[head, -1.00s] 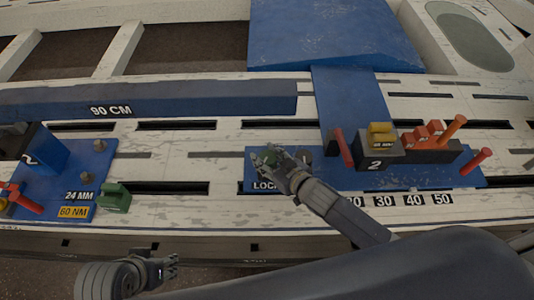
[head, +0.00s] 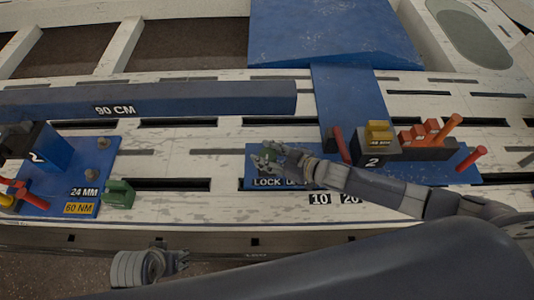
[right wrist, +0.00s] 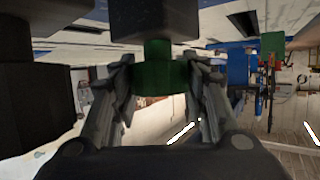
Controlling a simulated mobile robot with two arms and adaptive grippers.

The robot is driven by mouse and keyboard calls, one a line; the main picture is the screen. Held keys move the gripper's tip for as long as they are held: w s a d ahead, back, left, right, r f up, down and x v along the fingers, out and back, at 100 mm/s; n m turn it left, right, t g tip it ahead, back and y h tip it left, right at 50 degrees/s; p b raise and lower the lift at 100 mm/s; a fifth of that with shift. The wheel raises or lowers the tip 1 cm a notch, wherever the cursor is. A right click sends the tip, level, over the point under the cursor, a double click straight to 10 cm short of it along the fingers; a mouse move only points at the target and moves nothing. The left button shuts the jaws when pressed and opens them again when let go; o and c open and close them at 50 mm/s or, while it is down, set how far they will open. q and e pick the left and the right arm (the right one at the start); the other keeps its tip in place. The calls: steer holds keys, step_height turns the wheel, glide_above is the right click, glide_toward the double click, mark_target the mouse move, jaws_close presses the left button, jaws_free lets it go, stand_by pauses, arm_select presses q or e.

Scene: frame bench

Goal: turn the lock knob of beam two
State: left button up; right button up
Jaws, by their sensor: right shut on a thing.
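The green lock knob (head: 270,149) stands on a blue plate (head: 251,172) marked LOCK, partly hidden by my right gripper (head: 268,161). In the right wrist view the green knob (right wrist: 160,75) sits between the two fingers of my right gripper (right wrist: 161,88), which are shut on it. A dark block labelled 2 (head: 373,161), with a yellow piece on top, stands on the same plate to the right. My left gripper (head: 178,260) is low in the head view, off the bench's front edge and away from the knob; its finger gap is unclear.
A dark blue 90 CM beam (head: 150,102) lies at the back left.

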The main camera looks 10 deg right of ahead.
mark_target(266, 154)
steer(key=shift+w+r, duration=0.15)
stand_by(0.3)
steer(key=o, duration=1.1)
steer(key=shift+a, duration=0.1)
step_height(266, 154, up, 10)
steer(key=shift+f, duration=0.1)
